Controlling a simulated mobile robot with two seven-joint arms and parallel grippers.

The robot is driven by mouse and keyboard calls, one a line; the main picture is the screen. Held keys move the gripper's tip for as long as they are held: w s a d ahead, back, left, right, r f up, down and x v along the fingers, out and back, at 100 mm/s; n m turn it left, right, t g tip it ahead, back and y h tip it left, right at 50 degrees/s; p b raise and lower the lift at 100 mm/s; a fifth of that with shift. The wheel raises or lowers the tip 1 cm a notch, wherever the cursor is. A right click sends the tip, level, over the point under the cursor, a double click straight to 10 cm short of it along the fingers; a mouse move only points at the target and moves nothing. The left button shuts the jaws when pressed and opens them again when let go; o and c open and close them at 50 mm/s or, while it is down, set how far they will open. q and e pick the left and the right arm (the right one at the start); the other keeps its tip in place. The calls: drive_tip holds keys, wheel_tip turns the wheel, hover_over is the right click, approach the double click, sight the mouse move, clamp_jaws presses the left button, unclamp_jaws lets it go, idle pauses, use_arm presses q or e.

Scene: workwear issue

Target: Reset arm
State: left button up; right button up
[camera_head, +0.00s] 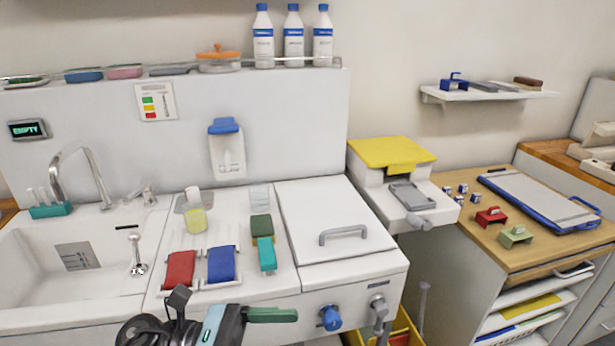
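My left gripper (205,318), dark grey and black, shows at the bottom edge in front of the white sink unit, cut off by the picture edge. A light teal patch shows between its dark parts, and a dark green bar (272,314) sticks out to its right. I cannot tell whether the gripper holds this bar or whether its fingers are open or shut. My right gripper is not in view.
The white sink basin (40,262) is at left, with a tap (97,180). Red (181,269) and blue (221,264) pads lie near the front edge. A lidded section (335,215) and a yellow-topped device (391,150) stand right. A wooden counter (480,235) holds a clipboard-like board (540,195).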

use_arm(q)
drive_tip(key=a+f+m+t+y+p, duration=0.1)
drive_tip(key=a+f+m+t+y, duration=0.35)
drive_tip(key=m, duration=0.75)
drive_tip(key=a+f+m+t+y, duration=0.15)
drive_tip(key=f+m+t, duration=0.35)
drive_tip(key=m+t, duration=0.5)
drive_tip(key=a+f+m+t+y+p, duration=0.1)
drive_tip(key=a+f+m+t+y, duration=0.3)
drive_tip(key=m, duration=0.9)
drive_tip(key=s+a+f+n+g+y, duration=0.2)
drive_tip(key=s+f+n+g+y, duration=0.1)
drive_tip(key=s+f+n, duration=0.5)
drive_tip(key=s+a+f+n+g+y, duration=0.3)
drive_tip(key=s+f+n, duration=0.5)
drive_tip(key=s+f, duration=0.4)
drive_tip(key=shift+s+a+g+y+p, duration=0.15)
drive_tip(key=shift+a+g+y+p, duration=0.2)
drive_tip(key=shift+g+y, duration=0.65)
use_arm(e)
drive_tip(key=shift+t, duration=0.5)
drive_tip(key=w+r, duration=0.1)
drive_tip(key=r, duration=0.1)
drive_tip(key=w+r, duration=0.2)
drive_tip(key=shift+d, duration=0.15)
